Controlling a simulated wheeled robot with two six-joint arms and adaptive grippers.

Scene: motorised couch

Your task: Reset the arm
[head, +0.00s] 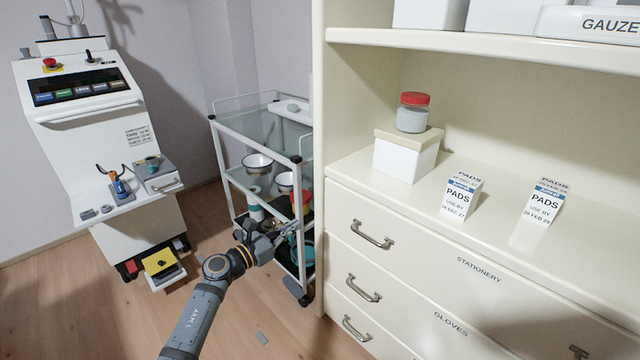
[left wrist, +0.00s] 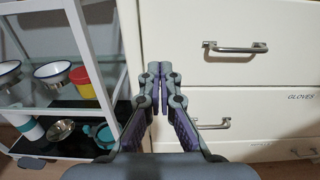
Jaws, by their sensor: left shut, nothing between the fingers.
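My left arm comes in from the bottom left of the head view. Its gripper (head: 290,228) is in front of the white trolley's right side, near the left edge of the cream cabinet (head: 400,262). In the left wrist view the left gripper (left wrist: 160,72) is shut with its fingertips together and nothing between them. Behind the fingertips is the cabinet's left edge, with a drawer handle (left wrist: 235,47) to the right. My right gripper shows in neither view.
A white trolley (head: 262,112) holds bowls and a red-lidded yellow container (left wrist: 82,82). A white console machine (head: 85,110) stands at left. On the cabinet are a red-lidded jar (head: 412,118) on a box and two pads boxes (head: 461,197). Floor at lower left is mostly clear.

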